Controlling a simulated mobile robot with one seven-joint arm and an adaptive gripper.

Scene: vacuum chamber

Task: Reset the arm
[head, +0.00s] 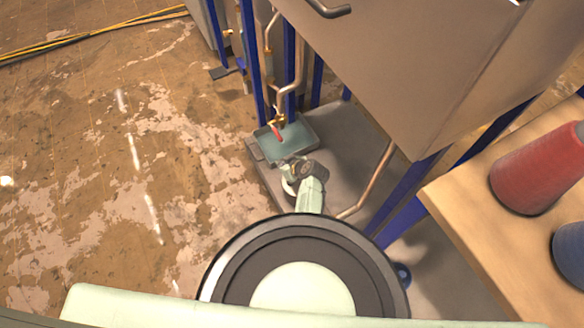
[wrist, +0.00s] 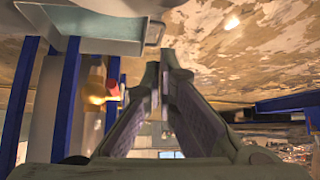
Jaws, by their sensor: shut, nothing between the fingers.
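My gripper (wrist: 165,58) shows in the wrist view with its two dark fingers together and nothing between them. In the head view, my arm reaches out beyond my round base, and my gripper (head: 289,167) is small and partly hidden near the tray's front edge. A brass valve with a red handle (head: 277,132) sits above the tray in the head view. In the wrist view, the red handle (wrist: 112,88) is left of my fingers, with a visible gap in the picture. That view looks upside down, with the floor at the top.
A blue-grey tray (head: 300,130) lies under the valve; it also shows in the wrist view (wrist: 75,45). Blue posts (head: 250,60), copper pipes (head: 375,180) and a large metal box (head: 410,70) stand close by. A wooden table (head: 460,205) holds red and blue spools at right. Open floor lies left.

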